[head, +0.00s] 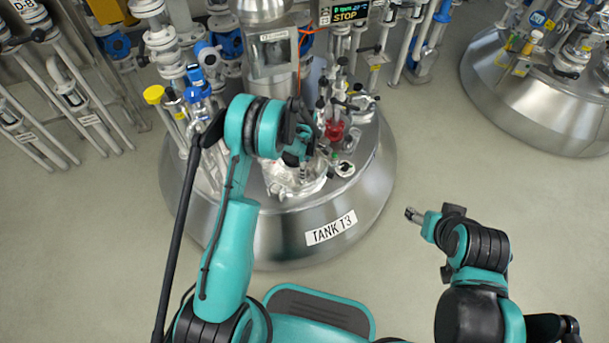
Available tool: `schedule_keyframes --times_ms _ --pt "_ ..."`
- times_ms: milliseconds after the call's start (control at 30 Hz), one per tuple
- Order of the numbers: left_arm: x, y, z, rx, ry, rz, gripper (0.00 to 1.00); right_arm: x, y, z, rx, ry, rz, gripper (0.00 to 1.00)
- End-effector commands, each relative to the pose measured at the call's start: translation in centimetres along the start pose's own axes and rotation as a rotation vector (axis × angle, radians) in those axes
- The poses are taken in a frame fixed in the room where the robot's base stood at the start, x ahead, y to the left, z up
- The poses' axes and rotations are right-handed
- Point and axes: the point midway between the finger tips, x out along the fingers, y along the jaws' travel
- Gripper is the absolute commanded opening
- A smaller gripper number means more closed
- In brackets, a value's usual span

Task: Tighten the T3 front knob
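Tank T3 (272,248) is a round, domed steel vessel with a "TANK T3" label (331,229) on its front. Its top carries many fittings. My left arm reaches over the tank, and my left gripper (302,170) is low among the fittings near the front of the top. The wrist and fittings hide its fingers, so I cannot tell whether it is open or touches anything. I cannot make out the front knob for certain; it may be hidden behind the gripper. My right gripper (411,214) is right of the tank, over bare floor, with no object visible in it.
A red fitting (335,130) stands close right of my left gripper. A yellow-capped valve (154,95) and blue-topped fittings (196,84) rise at the tank's left. Floor between the tanks is clear.

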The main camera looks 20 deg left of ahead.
Motion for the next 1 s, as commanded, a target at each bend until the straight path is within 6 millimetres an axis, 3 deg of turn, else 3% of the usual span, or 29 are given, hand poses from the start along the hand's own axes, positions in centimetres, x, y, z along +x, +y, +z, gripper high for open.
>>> schedule_keyframes --times_ms 267,300,400,600,967,1000 --pt "0.0 0.0 0.0 -0.444 0.000 0.000 0.60 0.0 0.0 0.0 0.000 0.000 0.000 0.60" --pt "0.7 0.0 0.0 -0.476 0.000 -0.001 0.60 0.0 0.0 0.0 0.000 0.000 0.000 0.60" --pt "3.1 0.0 0.0 -0.468 0.000 0.000 0.60 0.0 0.0 0.0 0.000 0.000 0.000 0.60" --pt "5.4 0.0 0.0 -0.465 0.000 0.000 0.60 0.0 0.0 0.0 0.000 0.000 0.000 0.60" --pt "6.0 0.0 0.0 -0.464 0.000 0.000 0.60 0.0 0.0 0.0 0.000 0.000 0.000 0.60" --pt "6.0 0.0 0.0 -0.464 0.000 0.000 0.52 0.0 0.0 0.0 0.000 0.000 0.000 0.60"
